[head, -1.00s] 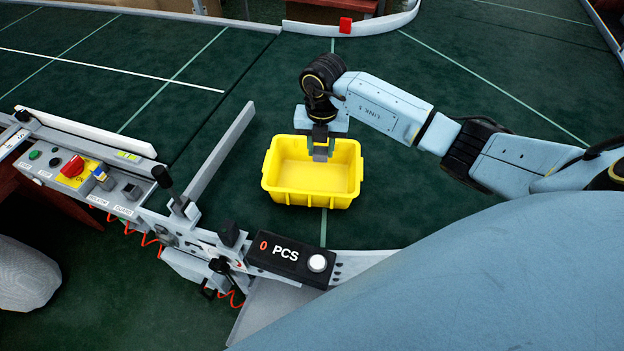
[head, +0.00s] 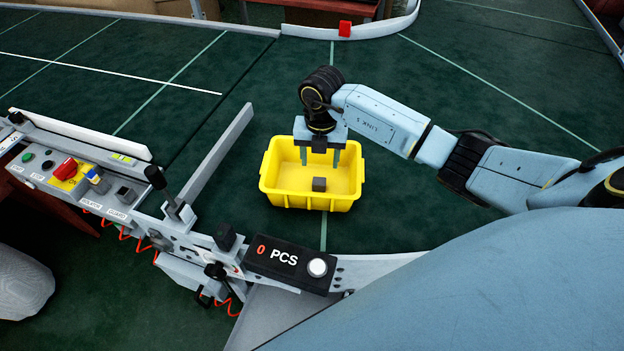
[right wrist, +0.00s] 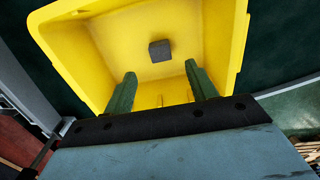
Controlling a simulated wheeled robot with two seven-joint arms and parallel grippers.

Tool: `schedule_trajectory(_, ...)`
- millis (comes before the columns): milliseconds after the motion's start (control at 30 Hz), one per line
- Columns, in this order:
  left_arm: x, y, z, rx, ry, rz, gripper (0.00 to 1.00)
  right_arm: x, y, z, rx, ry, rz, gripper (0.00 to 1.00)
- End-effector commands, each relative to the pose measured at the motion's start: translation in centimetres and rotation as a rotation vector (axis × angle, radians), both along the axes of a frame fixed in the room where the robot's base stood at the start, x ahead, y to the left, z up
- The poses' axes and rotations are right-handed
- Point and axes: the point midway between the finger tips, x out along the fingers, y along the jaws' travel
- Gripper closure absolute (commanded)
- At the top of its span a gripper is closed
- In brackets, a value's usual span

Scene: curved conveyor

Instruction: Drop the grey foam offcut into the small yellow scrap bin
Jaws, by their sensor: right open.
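The small yellow scrap bin (head: 275,190) sits on the green conveyor belt in the middle of the head view. The grey foam offcut (head: 319,184), a small dark grey block, is inside the bin. It also shows against the yellow interior in the right wrist view (right wrist: 160,50). My right gripper (head: 319,160) is over the bin, pointing down, with its fingers spread apart and nothing between them. In the right wrist view the two fingers (right wrist: 160,85) are apart, with the offcut beyond their tips. My left gripper is not in view.
A control panel (head: 75,178) with a red knob and buttons stands at the left. A piece counter (head: 290,262) reading 0 PCS is on the near rail. A light guide bar (head: 215,155) slants left of the bin. The belt right of the bin is clear.

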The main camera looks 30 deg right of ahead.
Motion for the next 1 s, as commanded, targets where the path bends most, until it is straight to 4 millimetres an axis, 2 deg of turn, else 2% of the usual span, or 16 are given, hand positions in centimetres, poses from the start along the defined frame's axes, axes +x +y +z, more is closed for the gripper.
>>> schedule_trajectory(167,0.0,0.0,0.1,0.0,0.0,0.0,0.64,0.0,0.0,0.6,-0.001,-0.001,0.0,0.43)
schedule_trajectory(267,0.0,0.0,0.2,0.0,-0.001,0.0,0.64,0.1,-0.1,2.0,0.0,-0.004,-0.001,0.43)
schedule_trajectory(500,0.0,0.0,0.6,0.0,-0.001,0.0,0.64,0.1,-0.1,7.4,-0.001,-0.006,0.001,0.43)
schedule_trajectory(700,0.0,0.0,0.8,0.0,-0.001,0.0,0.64,0.1,-0.1,11.3,-0.002,-0.004,0.0,0.43)
schedule_trajectory(833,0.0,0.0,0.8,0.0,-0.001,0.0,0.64,0.0,0.0,12.7,-0.001,-0.001,0.0,0.43)
schedule_trajectory(1000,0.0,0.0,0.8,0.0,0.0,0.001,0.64,0.0,0.0,13.4,0.0,0.0,0.0,0.43)
